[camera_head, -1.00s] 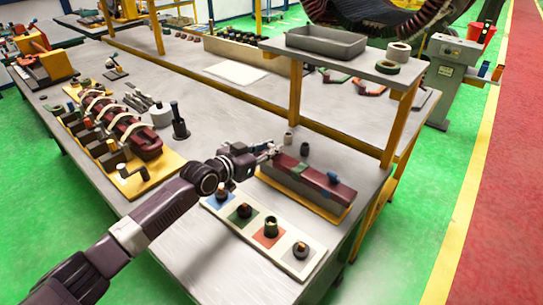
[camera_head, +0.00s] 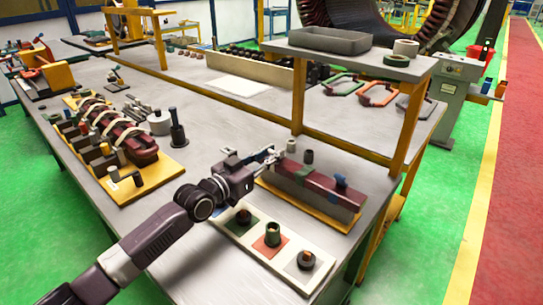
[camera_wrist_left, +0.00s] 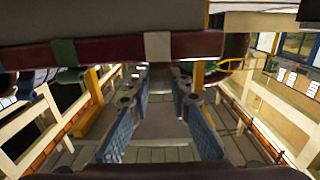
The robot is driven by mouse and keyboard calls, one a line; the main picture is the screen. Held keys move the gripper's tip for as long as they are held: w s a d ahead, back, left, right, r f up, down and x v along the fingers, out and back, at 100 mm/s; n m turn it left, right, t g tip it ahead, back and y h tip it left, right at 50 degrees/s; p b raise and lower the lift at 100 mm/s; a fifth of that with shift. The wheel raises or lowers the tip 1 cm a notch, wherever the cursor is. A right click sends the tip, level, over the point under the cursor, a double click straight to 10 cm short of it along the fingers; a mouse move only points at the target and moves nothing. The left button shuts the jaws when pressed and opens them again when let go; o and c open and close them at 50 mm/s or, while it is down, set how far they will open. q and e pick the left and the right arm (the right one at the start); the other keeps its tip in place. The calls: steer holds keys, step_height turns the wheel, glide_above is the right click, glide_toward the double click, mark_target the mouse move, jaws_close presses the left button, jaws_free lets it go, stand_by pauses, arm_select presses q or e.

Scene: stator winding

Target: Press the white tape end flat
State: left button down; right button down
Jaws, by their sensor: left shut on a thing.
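A dark red bar (camera_head: 318,183) lies on a grey block over a yellow base on the near bench. It carries a blue tape piece (camera_head: 340,181). In the left wrist view the bar (camera_wrist_left: 110,50) runs across the top, with the white tape (camera_wrist_left: 157,46) around it and a green tape (camera_wrist_left: 65,53) to its left. My left gripper (camera_head: 270,156) is at the bar's far left end, its fingers (camera_wrist_left: 158,90) below the white tape in the wrist view. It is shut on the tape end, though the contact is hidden. The white tape is hidden in the head view. My right gripper is not in view.
A pale strip (camera_head: 228,225) with coloured squares and small dark pots lies in front of the bar. A shelf post (camera_head: 298,95) rises behind. A taped dark red coil fixture (camera_head: 120,135) stands at left.

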arm_select(q)
steer(key=c, duration=1.8)
jaws_free()
steer(key=shift+o, duration=0.2)
steer(key=shift+s+a, duration=0.1)
steer(key=v, duration=1.1)
steer(key=shift+s+a, duration=0.25)
steer(key=shift+s, duration=0.1)
